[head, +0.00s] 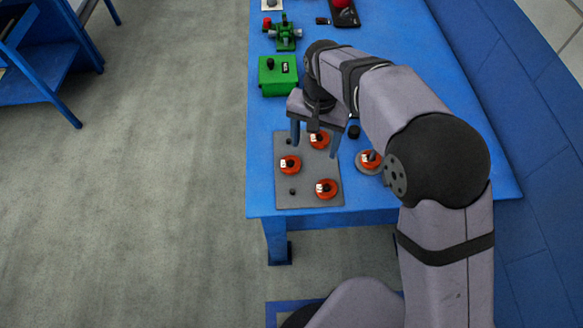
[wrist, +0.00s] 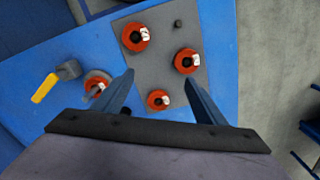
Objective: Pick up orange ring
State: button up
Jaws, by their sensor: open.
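Three orange rings with white labels lie on a grey plate (head: 308,201): a far one (head: 319,140), a left one (head: 290,164) and a near one (head: 326,188). A fourth orange ring (head: 369,161) sits on a small round grey base to the right, partly hidden by my arm. My gripper (head: 315,147) is open and empty above the plate, its fingers pointing down. In the wrist view the far ring (wrist: 158,99) shows between the spread fingers (wrist: 158,76). The left ring (wrist: 187,61) is close to the right fingertip in the picture.
A bare peg (head: 292,191) stands on the plate. A black knob (head: 353,131) is right of it. A green box (head: 278,76) and a green fixture (head: 286,36) stand farther back. A yellow-handled valve (wrist: 45,88) shows in the wrist view. Blue table (head: 259,150) is clear left of the plate.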

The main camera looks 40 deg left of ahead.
send_over(290, 164)
jog(key=shift+s+d+f+n, duration=0.15)
jog(key=shift+f+n, duration=0.15)
jog(key=shift+f, duration=0.55)
jog(key=shift+w+f+p, duration=0.2)
jog(key=shift+f+p, duration=1.05)
jog(key=shift+f, duration=2.4)
jog(key=c, duration=1.1)
